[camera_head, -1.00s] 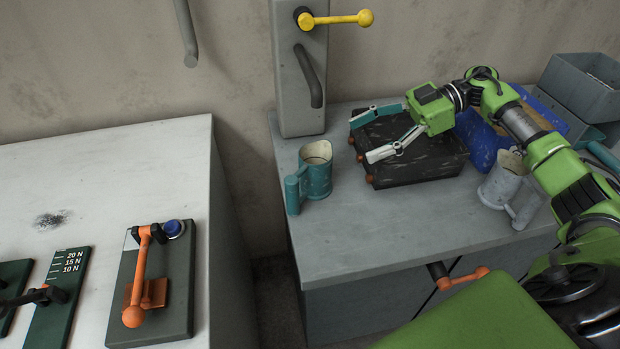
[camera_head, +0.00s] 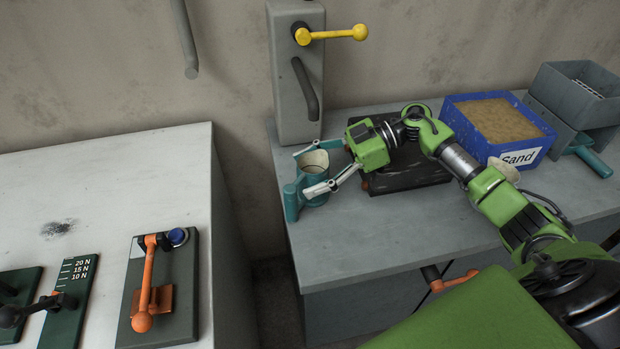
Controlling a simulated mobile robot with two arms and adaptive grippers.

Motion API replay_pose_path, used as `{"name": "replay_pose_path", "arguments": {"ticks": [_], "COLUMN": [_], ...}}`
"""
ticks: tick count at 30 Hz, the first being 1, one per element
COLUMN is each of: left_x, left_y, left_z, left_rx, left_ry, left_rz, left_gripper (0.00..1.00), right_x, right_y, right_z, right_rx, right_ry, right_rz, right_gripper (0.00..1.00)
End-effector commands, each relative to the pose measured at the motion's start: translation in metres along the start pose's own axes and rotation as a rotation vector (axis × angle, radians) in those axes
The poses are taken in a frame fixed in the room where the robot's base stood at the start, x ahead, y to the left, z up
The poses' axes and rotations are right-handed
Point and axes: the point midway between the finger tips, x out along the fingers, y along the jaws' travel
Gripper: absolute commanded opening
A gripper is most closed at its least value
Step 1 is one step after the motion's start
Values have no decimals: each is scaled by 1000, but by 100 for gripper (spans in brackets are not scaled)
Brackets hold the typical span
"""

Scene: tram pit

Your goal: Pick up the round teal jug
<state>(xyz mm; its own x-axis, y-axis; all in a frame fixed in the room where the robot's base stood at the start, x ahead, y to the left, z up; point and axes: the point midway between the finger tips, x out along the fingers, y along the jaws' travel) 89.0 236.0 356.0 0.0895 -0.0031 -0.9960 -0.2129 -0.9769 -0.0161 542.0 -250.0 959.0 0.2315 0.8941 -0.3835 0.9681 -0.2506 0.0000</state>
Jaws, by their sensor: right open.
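The round teal jug (camera_head: 313,184) stands upright near the left end of the grey worktop, its handle toward the front left. My right gripper (camera_head: 306,172) is open and at the jug. One finger reaches along the jug's far side near the rim, and the other lies across its near side. I cannot tell whether the fingers touch it. My left gripper does not show.
A blue sand bin (camera_head: 547,140), a grey bin (camera_head: 580,92) and a teal scoop (camera_head: 592,160) stand at right. A pale jug (camera_head: 504,170) is mostly hidden by my arm. A grey post (camera_head: 290,80) rises behind.

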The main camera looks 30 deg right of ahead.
Motion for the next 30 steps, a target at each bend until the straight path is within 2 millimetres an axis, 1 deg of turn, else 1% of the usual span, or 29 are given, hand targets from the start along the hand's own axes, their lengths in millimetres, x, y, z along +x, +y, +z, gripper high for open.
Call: {"name": "replay_pose_path", "arguments": {"ticks": [5, 6, 8, 9, 11, 12, 23, 28, 30], "left_x": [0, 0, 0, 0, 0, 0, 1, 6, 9], "left_y": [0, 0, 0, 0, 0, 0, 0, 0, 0], "left_z": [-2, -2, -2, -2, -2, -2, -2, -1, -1], "left_rx": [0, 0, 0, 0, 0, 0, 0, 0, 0], "left_ry": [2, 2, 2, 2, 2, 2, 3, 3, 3], "left_rz": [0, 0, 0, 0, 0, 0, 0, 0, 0], "left_gripper": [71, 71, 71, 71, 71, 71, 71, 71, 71], "right_x": [1, 1, 1, 1, 1, 1, -1, -6, -10], "right_y": [0, 0, 0, 0, 0, 0, 0, 1, 1], "right_z": [1, 1, 1, 1, 1, 1, -3, -15, -25], "right_rx": [0, 0, 1, 1, 1, 1, -1, -4, -6], "right_ry": [-1, -1, -1, -1, -1, -1, 0, -1, -1], "right_rz": [0, 0, 0, 0, 0, 0, 1, 2, 2], "right_gripper": [70, 67, 51, 41, 25, 24, 24, 24, 24]}}
